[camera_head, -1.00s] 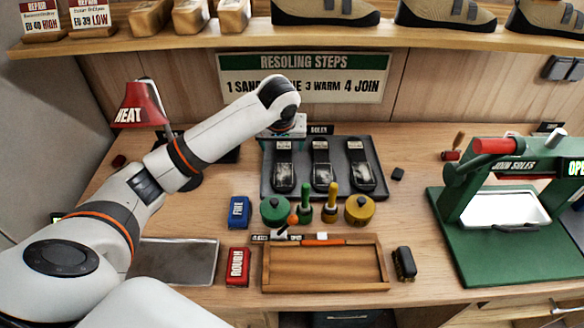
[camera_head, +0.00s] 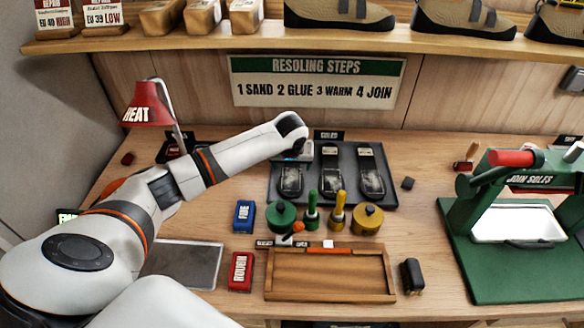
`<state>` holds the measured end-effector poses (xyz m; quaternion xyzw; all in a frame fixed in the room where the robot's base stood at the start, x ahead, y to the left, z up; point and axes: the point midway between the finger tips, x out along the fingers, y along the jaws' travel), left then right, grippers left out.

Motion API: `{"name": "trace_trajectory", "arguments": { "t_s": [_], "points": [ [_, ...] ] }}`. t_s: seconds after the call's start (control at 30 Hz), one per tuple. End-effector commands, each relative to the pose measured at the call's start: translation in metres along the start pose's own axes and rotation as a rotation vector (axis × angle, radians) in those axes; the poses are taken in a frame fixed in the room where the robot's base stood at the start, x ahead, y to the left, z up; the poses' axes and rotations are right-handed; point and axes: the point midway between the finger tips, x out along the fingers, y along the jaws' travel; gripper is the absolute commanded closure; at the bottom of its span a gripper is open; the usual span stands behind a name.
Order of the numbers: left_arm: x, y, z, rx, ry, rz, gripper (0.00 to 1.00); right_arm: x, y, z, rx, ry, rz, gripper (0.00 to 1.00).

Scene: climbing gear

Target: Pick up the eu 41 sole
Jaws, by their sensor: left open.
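Three dark soles lie side by side in a dark grey tray (camera_head: 388,192) at the back middle of the bench: a left sole (camera_head: 291,180), a middle sole (camera_head: 331,178) and a right sole (camera_head: 371,178). Their size marks are too small to read, so I cannot tell which is the EU 41 sole. My left gripper (camera_head: 293,157) is open, pointing down at the far end of the left sole and hiding that end. I cannot tell whether it touches the sole. My right gripper is not in view.
Green and yellow pots (camera_head: 368,218) with brushes stand just in front of the tray. A wooden tray (camera_head: 330,285), blue block (camera_head: 244,216) and red block (camera_head: 240,271) lie nearer. A red heat lamp (camera_head: 147,106) stands left, a green press (camera_head: 510,270) right.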

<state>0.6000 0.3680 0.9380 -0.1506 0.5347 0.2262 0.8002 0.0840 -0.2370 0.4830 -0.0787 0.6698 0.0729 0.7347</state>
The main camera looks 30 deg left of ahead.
Motion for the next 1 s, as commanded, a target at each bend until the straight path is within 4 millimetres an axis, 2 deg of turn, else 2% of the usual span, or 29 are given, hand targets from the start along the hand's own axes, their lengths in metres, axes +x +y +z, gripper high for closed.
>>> {"name": "trace_trajectory", "arguments": {
  "t_s": [0.13, 0.4, 0.73, 1.0],
  "points": [
    [0.016, 0.0, 0.0, 0.0, 0.001, 0.0, 0.23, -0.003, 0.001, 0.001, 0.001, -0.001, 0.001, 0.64],
    [0.019, -0.001, -0.001, 0.001, -0.001, -0.001, 0.23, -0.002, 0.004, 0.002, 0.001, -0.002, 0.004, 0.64],
    [0.019, 0.0, 0.0, 0.001, -0.001, -0.001, 0.76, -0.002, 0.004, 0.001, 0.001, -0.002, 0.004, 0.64],
    [0.015, -0.001, 0.002, 0.0, -0.003, -0.002, 0.77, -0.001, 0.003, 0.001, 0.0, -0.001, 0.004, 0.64]
  ]
}}
